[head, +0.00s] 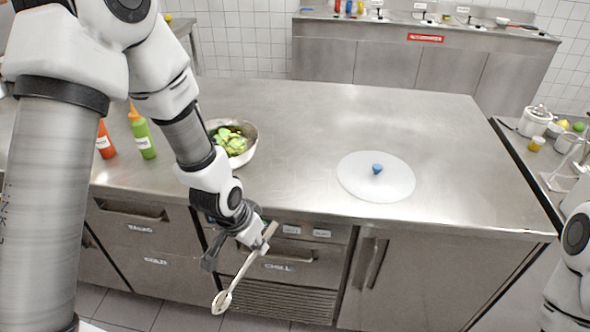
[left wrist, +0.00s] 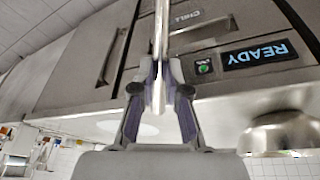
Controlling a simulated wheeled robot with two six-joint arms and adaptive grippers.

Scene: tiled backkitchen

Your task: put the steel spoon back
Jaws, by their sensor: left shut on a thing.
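The steel spoon (head: 241,273) is held by my left gripper (head: 258,241) in front of the counter's front face. It is tilted, with its bowl end low and to the left and its handle end up near the gripper. In the left wrist view the fingers of my left gripper (left wrist: 158,90) are shut on the spoon's shaft (left wrist: 160,35), which runs up out of the picture. Behind it are the drawer fronts and a panel reading READY. My right gripper is out of view; only part of my right arm shows at the right edge.
A steel counter (head: 290,115) carries a salad bowl (head: 250,150), a green bottle (head: 144,138), a red bottle (head: 104,142) and a whitish disc (head: 350,183) with a blue knob (head: 377,169). Its middle is largely clear. A side counter with jars (head: 536,120) stands right.

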